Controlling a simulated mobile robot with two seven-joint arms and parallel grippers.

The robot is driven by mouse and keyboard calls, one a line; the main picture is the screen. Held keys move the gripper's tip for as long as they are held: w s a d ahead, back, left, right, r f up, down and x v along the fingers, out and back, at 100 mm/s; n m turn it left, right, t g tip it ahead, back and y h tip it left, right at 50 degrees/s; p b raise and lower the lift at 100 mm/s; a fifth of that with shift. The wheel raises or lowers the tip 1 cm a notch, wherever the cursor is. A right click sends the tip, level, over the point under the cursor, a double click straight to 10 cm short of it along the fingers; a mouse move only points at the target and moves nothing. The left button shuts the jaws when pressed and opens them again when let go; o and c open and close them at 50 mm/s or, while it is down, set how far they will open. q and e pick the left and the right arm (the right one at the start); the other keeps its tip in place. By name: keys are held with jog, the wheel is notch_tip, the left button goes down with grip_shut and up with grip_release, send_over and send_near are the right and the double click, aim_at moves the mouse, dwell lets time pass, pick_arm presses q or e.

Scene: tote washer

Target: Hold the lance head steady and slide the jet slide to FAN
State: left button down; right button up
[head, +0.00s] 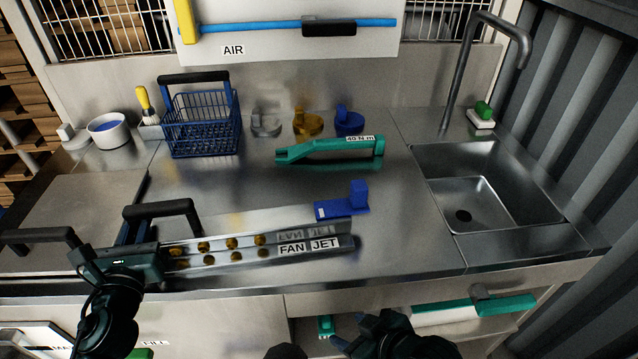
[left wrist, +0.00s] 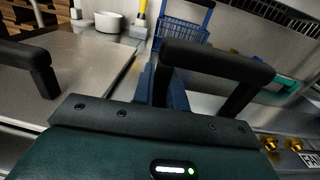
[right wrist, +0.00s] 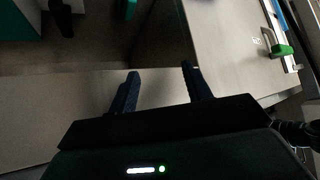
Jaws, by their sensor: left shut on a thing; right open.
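The lance head (head: 215,258) is a long metal bar with several brass nozzles, lying left to right near the bench's front edge. Its front label reads FAN on the left and JET on the right. The blue jet slide (head: 343,208), with an upright block, is at the right end behind the JET lettering. A black handle (head: 165,208) arches at the bar's left end; it also fills the left wrist view (left wrist: 215,62). My left gripper (head: 140,240) is shut at this handle; its fingers are partly hidden. My right gripper (head: 362,333) is open and empty, low in front of the bench.
A teal torque tool (head: 330,150) lies behind the slide. A blue wire basket (head: 203,125) and coloured knobs (head: 306,122) stand along the back. The sink (head: 485,190) is at the right. A teal-handled item (head: 470,308) lies below the bench front. Bench right of the slide is clear.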

jog(key=d+n+g+h, duration=0.3)
jog(key=d+n+g, duration=0.1)
jog(key=n+g, duration=0.1)
jog(key=a+r+n+g+y, duration=0.1)
jog(key=a+r+n, duration=0.25)
jog(key=r, duration=0.25)
jog(key=w+a+r+n+g+y, duration=0.1)
jog(key=a+r+n+y, duration=0.15)
jog(key=r+n, duration=0.3)
jog(key=a+r+n+g, duration=0.1)
jog(key=a+r+n, duration=0.3)
jog(key=r, duration=0.3)
jog(key=m+h, duration=0.2)
jog(key=m, duration=0.4)
send_near(360, 184)
jog(key=shift+y, duration=0.35)
jog(key=x, duration=1)
jog(key=shift+d+f, duration=0.25)
jog(key=shift+f, duration=0.05)
jog(key=shift+c, duration=0.6)
grip_shut()
